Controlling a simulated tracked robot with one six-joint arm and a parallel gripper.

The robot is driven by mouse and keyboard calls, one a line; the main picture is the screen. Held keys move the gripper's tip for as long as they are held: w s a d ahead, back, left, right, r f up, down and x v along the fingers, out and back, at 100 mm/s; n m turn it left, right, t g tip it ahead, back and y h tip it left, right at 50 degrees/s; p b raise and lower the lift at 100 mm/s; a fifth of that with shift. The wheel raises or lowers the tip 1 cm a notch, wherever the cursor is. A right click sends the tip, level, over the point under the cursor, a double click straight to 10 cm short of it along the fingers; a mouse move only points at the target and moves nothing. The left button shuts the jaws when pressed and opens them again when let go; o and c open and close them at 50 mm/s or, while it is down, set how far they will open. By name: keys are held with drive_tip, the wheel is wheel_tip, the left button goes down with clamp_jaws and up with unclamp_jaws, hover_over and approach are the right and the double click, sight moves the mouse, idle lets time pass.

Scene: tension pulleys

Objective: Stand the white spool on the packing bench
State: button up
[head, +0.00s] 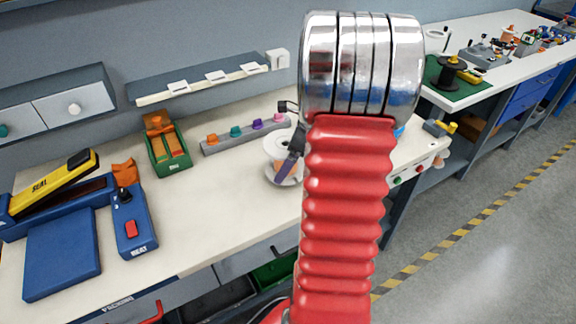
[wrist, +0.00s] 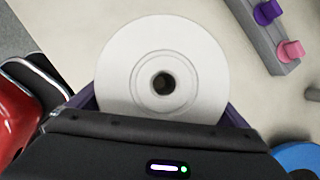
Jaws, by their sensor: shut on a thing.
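The white spool (head: 279,143) shows in the head view over the packing bench (head: 218,178), just left of my red arm, which hides part of that area. In the wrist view the white spool (wrist: 192,62) shows its round flange and dark centre hole. My gripper (head: 290,155) is shut on the spool, with a purple finger across it in the head view. In the wrist view the purple fingers flank the spool at lower left and lower right. I cannot tell whether the spool touches the bench top.
A grey rail with coloured knobs (head: 245,134) stands behind the spool. A green box (head: 168,150) and a blue and yellow sealing machine (head: 62,225) stand to the left. A blue round thing (wrist: 300,158) lies at lower right in the wrist view. The bench's front middle is clear.

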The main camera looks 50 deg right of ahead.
drive_tip(key=shift+f, duration=1.35)
drive_tip(key=o, duration=1.2)
drive_tip(key=shift+f, duration=0.1)
drive_tip(key=v, duration=1.2)
